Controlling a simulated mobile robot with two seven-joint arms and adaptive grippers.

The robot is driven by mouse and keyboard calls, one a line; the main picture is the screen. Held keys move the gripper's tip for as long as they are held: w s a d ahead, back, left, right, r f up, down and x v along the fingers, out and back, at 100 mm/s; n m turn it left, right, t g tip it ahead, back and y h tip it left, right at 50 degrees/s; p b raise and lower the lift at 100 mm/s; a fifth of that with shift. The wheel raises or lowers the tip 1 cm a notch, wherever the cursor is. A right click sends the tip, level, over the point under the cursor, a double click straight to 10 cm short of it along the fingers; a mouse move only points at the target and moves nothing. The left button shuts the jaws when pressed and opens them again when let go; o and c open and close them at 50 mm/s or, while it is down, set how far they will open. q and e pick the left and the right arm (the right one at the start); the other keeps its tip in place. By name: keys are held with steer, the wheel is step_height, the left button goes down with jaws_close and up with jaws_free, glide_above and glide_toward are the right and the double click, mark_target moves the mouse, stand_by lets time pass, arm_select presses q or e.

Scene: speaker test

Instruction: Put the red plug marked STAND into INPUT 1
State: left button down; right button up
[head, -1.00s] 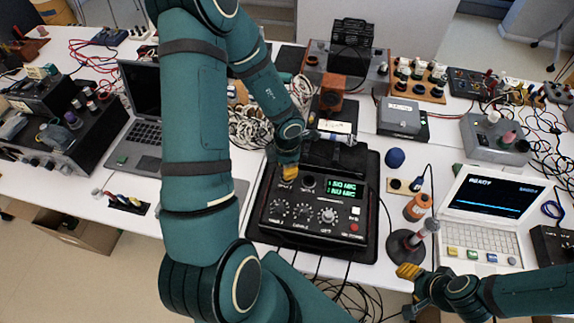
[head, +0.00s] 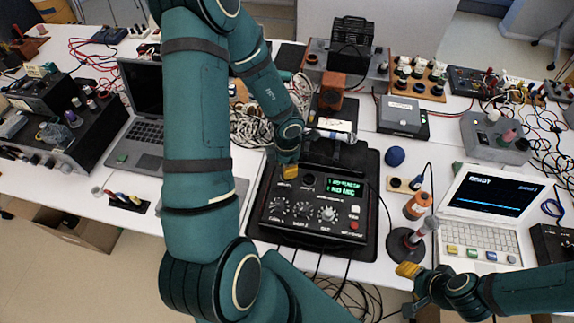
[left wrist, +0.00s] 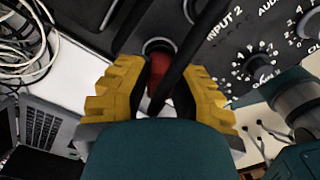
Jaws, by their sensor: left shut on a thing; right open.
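The red plug (left wrist: 159,84) sits between the yellow fingers of my left gripper (left wrist: 165,92), which is shut on it. A black cable crosses in front of it. Its front end is at a grey-ringed round socket (left wrist: 158,46) on the dark panel; how deep it sits is hard to tell. Another round socket lies beside it, near the "INPUT 2" lettering. The plug's marking and this socket's label are hidden. In the head view my left gripper (head: 289,171) is at the upper left of the black mixer box (head: 270,230). My right gripper (head: 410,270) is open and empty at the lower right.
The mixer's green display (head: 346,190) reads "NO MIC" on its lower line. A microphone stand (head: 404,246), an orange-brown jar (head: 417,206) and a blue ball (head: 395,156) stand right of it. A white laptop (head: 490,215) is further right. White cables (head: 250,130) lie behind.

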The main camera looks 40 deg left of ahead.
arm_select(q)
steer(key=c, duration=0.8)
jaws_free()
step_height(320, 180, up, 12)
